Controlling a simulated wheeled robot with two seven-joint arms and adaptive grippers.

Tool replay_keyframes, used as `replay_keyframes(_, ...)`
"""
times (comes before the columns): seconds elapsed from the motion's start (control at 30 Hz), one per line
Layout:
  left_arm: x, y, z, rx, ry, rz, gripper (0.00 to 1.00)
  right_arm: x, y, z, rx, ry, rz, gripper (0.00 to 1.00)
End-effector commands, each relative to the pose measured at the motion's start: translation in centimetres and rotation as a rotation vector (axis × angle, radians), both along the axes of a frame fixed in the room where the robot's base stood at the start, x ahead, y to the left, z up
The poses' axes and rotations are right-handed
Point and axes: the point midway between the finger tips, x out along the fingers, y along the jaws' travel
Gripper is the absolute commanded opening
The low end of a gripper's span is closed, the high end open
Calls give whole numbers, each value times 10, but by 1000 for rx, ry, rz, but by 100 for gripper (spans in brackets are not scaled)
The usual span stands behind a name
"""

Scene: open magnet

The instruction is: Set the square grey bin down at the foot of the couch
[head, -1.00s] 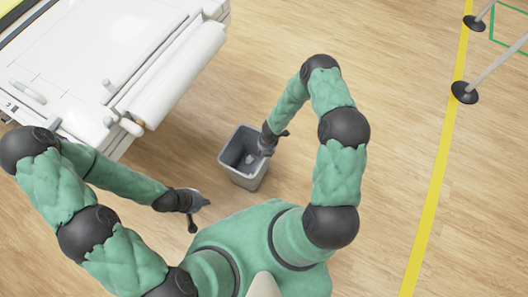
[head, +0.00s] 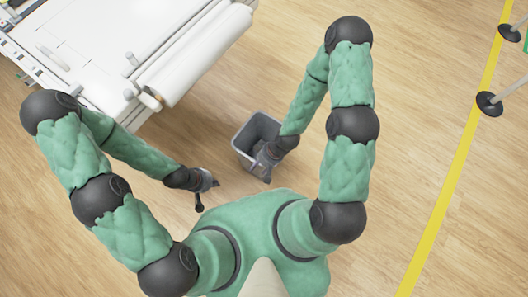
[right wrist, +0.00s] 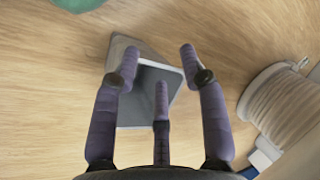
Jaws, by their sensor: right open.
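The square grey bin (head: 240,152) stands open side up on the wood floor in the head view, a little in front of my body. My right gripper (head: 264,166) is at the bin's near right rim and covers part of it. In the right wrist view my right gripper's fingers (right wrist: 160,75) are spread, with the grey bin (right wrist: 150,108) beyond and between them; I cannot tell whether they touch it. My left gripper (head: 208,192) is empty left of the bin, its fingers looking apart. The white couch (head: 100,65) is at the upper left, apart from the bin.
A white roll (head: 195,60) runs along the couch's near side. A white ribbed part (right wrist: 285,105) shows at the right of the wrist view. A yellow floor line (head: 450,185) and a stand's dark foot (head: 489,104) are at the right. The floor between is clear.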

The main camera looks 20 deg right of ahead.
Motion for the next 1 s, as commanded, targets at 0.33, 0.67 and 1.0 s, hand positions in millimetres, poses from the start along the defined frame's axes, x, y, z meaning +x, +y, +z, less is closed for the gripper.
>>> replay_keyframes(0.33,0,0,0,0,0,0,0,-18,-12,11,-70,104,-304,43)
replay_keyframes(0.67,0,0,0,0,0,0,0,-17,-12,10,-69,104,-303,43)
replay_keyframes(1.0,0,0,0,0,0,0,0,-17,-12,10,-69,103,-302,39)
